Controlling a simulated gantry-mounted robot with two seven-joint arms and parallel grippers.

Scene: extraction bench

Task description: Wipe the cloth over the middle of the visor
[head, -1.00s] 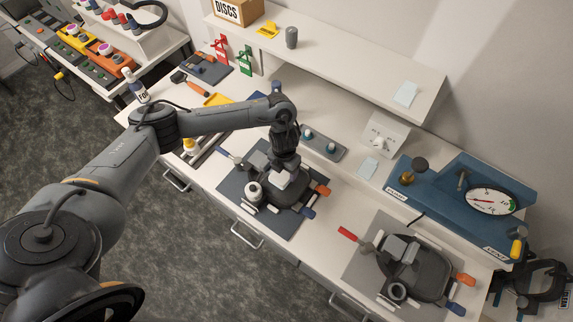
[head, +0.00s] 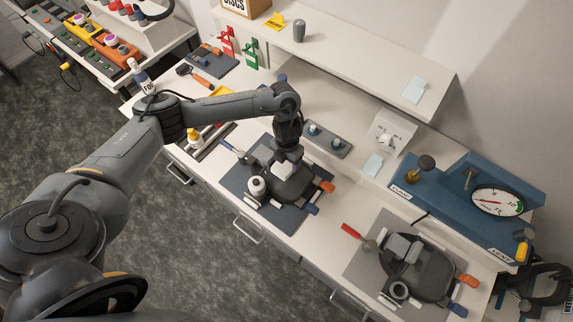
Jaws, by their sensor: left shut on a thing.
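A dark face mask (head: 297,190) lies on the left dark mat (head: 241,180), with a pale round fitting (head: 257,186) on its left side. My left gripper (head: 287,158) points down over the middle of this mask. It is shut on a small white cloth (head: 283,170), which sits at or just above the visor. The gripper and cloth hide most of the visor, and I cannot tell whether the cloth touches it. My right gripper is not in view.
A second mask (head: 432,273) lies on a grey mat (head: 362,262) to the right, with a red-handled tool (head: 352,231) beside it. A blue test unit with a dial (head: 497,202) stands at the right. A shelf (head: 350,62) runs along the back.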

